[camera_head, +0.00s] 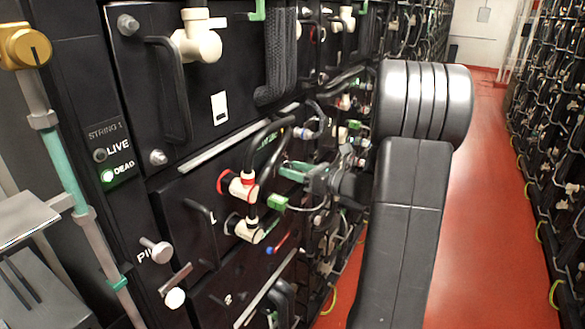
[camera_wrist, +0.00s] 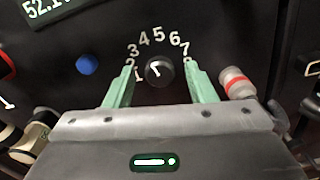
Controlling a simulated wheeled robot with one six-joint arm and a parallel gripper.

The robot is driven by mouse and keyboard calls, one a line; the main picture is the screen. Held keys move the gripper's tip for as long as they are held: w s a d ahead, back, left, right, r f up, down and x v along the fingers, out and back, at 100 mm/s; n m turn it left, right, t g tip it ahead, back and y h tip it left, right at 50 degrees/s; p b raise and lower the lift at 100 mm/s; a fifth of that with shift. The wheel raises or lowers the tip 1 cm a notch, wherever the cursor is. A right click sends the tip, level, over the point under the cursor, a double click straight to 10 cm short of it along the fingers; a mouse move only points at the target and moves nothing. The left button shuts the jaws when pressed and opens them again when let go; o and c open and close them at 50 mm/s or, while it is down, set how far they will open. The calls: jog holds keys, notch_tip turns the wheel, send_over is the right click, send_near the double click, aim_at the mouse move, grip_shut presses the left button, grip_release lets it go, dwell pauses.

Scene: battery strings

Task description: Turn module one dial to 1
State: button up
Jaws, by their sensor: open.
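A round black dial (camera_wrist: 158,71) sits on a dark panel in the wrist view, with white numerals from 1 to 7 arced above it. Its short white mark leans to the upper left; I cannot tell exactly which numeral it points at. My gripper (camera_wrist: 159,65) is open, with one green finger on each side of the dial and visible gaps between fingers and knob. In the head view my gripper (camera_head: 286,185) is at the rack front, and the dial is hidden there. No module number is readable beside the dial.
A blue button (camera_wrist: 86,64) is left of the dial, and a display (camera_wrist: 48,10) reading about 52.1 is above it. A red-banded connector (camera_wrist: 237,83) is close to the right finger. Hoses and handles (camera_head: 203,230) stick out from the rack. The red aisle floor (camera_head: 490,200) is clear.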

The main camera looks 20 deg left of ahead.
jog(key=shift+a, duration=0.5)
jog(key=shift+c, duration=0.2)
jog(key=c, duration=0.9)
jog(key=shift+f+n+b, duration=0.1)
jog(key=shift+n+b, duration=0.2)
jog(key=shift+b, duration=0.15)
jog(key=shift+n+b, duration=8.7)
jog(key=shift+b, duration=0.95)
